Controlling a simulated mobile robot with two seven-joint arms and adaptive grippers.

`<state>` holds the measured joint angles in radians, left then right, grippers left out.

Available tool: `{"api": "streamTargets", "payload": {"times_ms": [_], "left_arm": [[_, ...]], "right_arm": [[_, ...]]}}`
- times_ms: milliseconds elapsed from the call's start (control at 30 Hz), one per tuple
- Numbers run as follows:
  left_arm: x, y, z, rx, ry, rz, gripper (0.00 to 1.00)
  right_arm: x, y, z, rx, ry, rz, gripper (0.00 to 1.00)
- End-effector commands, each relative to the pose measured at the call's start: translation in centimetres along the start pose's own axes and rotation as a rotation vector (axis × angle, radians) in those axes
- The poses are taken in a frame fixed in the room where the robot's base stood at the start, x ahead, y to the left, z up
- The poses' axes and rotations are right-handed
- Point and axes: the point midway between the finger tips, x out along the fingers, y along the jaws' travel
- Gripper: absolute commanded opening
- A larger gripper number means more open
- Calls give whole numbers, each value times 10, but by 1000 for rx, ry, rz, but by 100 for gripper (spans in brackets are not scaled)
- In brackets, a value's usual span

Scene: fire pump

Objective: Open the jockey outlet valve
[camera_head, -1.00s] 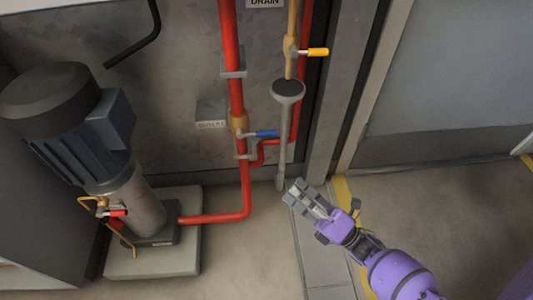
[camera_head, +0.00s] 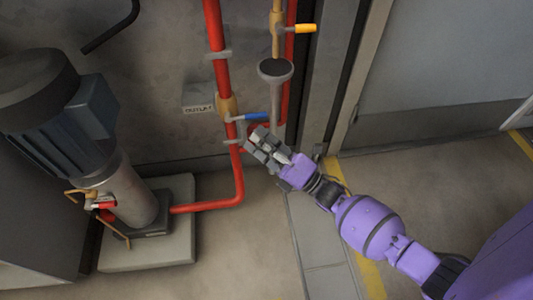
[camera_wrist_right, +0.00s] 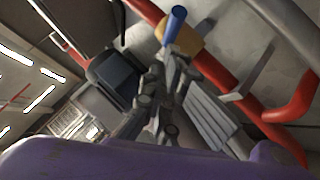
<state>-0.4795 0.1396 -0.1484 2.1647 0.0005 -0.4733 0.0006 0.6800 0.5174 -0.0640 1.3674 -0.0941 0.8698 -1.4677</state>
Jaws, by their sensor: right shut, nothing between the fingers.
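The jockey outlet valve has a blue lever (camera_head: 256,115) and a brass body (camera_head: 228,106) on the red vertical pipe, beside a small plate reading "OUTLET" (camera_head: 199,109). The lever points to the right, across the pipe. My right gripper (camera_head: 257,141) is shut and empty, just below the lever, and seems apart from it. In the right wrist view the blue lever (camera_wrist_right: 174,26) and brass body (camera_wrist_right: 183,48) show beyond the fingers (camera_wrist_right: 165,75). My left gripper is in neither view.
A grey funnel on a drain pipe (camera_head: 275,70) stands right of the valve. A yellow-handled valve (camera_head: 300,28) is above it. The jockey pump (camera_head: 60,110) stands on a concrete plinth (camera_head: 180,240) at left. A door frame is at right. The floor in front is clear.

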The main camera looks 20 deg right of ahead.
Motion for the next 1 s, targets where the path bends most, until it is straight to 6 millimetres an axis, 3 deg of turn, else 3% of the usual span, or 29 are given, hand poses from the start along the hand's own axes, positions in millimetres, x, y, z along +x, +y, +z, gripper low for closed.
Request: {"api": "streamTargets", "payload": {"times_ms": [533, 1000], "left_arm": [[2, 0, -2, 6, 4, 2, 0], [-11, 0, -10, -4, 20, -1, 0]], "right_arm": [[8, 1, 8, 0, 1, 0, 0], [9, 6, 12, -45, 42, -45, 0]]}}
